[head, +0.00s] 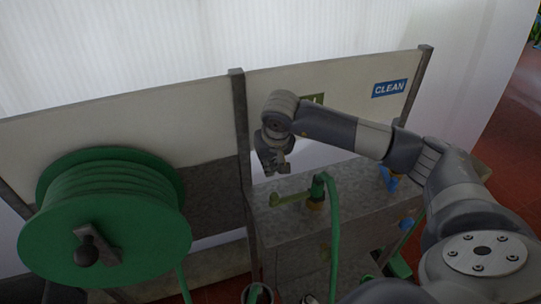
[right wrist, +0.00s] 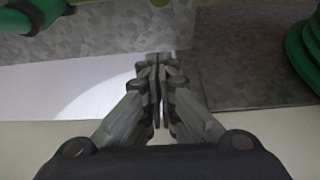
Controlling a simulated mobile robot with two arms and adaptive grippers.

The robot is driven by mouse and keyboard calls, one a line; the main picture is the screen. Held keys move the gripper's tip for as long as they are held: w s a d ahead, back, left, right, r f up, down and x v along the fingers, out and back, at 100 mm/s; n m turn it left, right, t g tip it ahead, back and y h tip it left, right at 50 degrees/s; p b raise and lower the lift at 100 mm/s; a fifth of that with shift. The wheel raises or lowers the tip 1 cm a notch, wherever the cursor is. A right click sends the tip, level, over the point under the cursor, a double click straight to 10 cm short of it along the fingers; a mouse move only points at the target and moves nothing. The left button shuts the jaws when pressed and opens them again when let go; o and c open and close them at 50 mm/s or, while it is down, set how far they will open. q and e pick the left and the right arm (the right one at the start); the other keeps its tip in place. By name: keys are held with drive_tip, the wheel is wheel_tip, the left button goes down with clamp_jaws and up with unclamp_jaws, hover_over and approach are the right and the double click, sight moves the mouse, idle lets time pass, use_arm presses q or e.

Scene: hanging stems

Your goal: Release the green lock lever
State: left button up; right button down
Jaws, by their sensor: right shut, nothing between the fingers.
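The green lock lever (head: 287,200) sticks out to the left from a green hose coupling (head: 318,187) with a brass base, on top of a grey metal cabinet. My right gripper (head: 278,172) is above and behind the lever in the head view, pointing down, shut and empty. A gap shows between its fingertips and the lever. In the right wrist view the shut fingers (right wrist: 157,90) meet in the middle, and a green fitting (right wrist: 38,12) shows at the top left, apart from them. My left gripper is not in view.
A large green hose reel (head: 105,215) stands at the left. A blue fitting (head: 388,178) is farther right on the cabinet top (head: 350,190). A green hose (head: 334,240) hangs down the front. A panel with a blue CLEAN sign (head: 389,88) stands behind.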

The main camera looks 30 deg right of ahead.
sight(290, 196)
drive_tip(key=s+f+p, duration=0.1)
drive_tip(key=f+p, duration=0.1)
drive_tip(key=s+f+p, duration=0.1)
drive_tip(key=shift+s+a+f, duration=0.3)
drive_tip(key=shift+f, duration=0.05)
idle(0.3)
